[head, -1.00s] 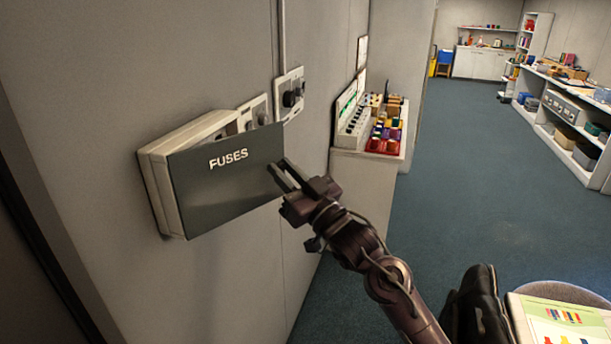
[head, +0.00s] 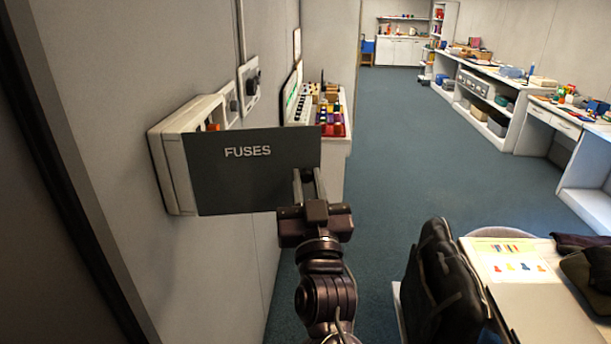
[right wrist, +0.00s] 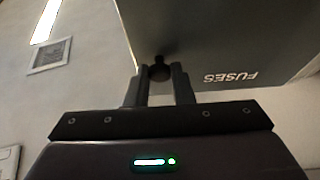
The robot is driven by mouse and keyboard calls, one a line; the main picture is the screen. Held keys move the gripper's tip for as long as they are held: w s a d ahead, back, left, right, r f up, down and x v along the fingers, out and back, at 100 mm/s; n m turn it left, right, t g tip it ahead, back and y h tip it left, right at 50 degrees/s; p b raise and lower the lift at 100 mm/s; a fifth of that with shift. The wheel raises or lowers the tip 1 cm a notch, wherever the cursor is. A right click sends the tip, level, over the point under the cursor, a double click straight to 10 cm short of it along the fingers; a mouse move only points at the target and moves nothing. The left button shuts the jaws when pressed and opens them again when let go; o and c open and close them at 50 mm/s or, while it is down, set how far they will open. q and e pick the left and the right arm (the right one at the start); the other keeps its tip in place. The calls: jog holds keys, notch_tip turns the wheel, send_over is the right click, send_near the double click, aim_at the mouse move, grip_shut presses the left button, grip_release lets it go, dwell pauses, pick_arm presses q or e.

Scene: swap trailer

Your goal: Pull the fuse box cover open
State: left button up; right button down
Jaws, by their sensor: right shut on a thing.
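The fuse box (head: 170,160) is a cream housing on the grey wall at the left of the head view. Its dark grey cover (head: 250,180), lettered FUSES, stands swung out from the box, with a gap at the top where an orange-red part shows inside. My right gripper (head: 308,180) is at the cover's free right edge. In the right wrist view the gripper (right wrist: 160,78) is shut on a small dark round knob (right wrist: 158,70) on the cover (right wrist: 215,40). My left gripper is not in view.
Two wall switches (head: 249,80) sit just beyond the box. A counter with colourful parts (head: 330,120) stands behind the cover. A black bag (head: 440,285) and a table with a printed sheet (head: 510,262) are at the lower right. Blue carpet between is clear.

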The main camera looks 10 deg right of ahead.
jog(key=shift+s+a+m+h, duration=0.2)
jog(key=shift+s+m+h, duration=0.2)
jog(key=shift+s+h, duration=0.35)
jog(key=shift+s+a+m+h, duration=0.2)
jog(key=shift+s+m+h, duration=0.3)
jog(key=shift+h, duration=0.35)
jog(key=shift+s, duration=0.1)
jog(key=c, duration=1.3)
grip_release()
